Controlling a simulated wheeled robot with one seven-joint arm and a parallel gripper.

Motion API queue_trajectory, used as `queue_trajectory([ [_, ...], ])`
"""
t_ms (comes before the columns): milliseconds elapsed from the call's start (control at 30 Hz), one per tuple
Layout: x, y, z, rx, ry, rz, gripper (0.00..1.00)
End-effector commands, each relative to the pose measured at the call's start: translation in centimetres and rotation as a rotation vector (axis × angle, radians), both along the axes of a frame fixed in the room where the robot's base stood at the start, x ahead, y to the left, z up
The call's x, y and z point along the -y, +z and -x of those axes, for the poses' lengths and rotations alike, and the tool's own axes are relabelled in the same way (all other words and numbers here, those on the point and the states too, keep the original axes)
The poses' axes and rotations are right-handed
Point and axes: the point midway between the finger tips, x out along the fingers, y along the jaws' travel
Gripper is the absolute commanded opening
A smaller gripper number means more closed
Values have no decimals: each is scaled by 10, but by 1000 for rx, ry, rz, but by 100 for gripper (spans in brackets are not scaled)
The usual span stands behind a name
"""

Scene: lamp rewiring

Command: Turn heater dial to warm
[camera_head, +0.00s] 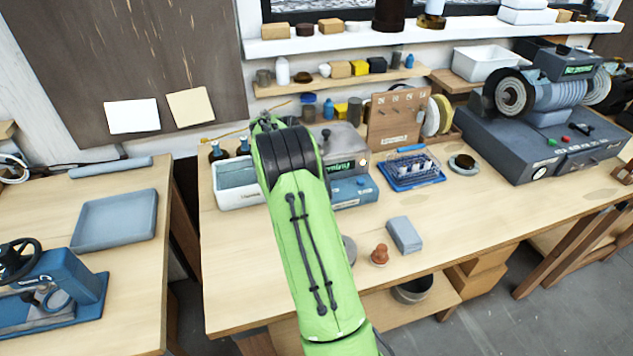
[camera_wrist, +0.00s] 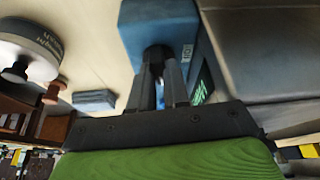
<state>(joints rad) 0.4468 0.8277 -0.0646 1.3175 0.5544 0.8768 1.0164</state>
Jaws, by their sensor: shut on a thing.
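The heater is a blue box (camera_head: 352,190) with a grey upper part and a green-lit display, and my green arm partly covers its left side in the head view. In the wrist view its blue face (camera_wrist: 135,25) is close ahead, and green lit text shows to the right. A dark round dial (camera_wrist: 157,52) sticks out from this face. My gripper (camera_wrist: 158,72) is shut on the dial, with a finger on each side. The dial's pointer and any warm mark cannot be made out. My gripper is hidden behind my arm in the head view.
A white tray (camera_head: 235,195) stands left of the heater. A grey block (camera_head: 404,234) and a reddish-brown knob-shaped piece (camera_head: 379,254) lie in front of it. A blue rack (camera_head: 412,174) stands to its right. The front right of the bench is clear.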

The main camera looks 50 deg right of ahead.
Motion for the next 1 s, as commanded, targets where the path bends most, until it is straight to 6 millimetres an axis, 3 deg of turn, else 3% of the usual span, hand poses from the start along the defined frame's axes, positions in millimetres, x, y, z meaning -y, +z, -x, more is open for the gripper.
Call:
queue_trajectory([
  [300, 0, 1, -2, 1, -110, 0, 0],
  [833, 0, 0, -2, 2, -133, 0, 0],
  [867, 0, 0, -2, 2, -133, 0, 19],
  [1000, 0, 0, -1, 1, -133, -1, 40],
])
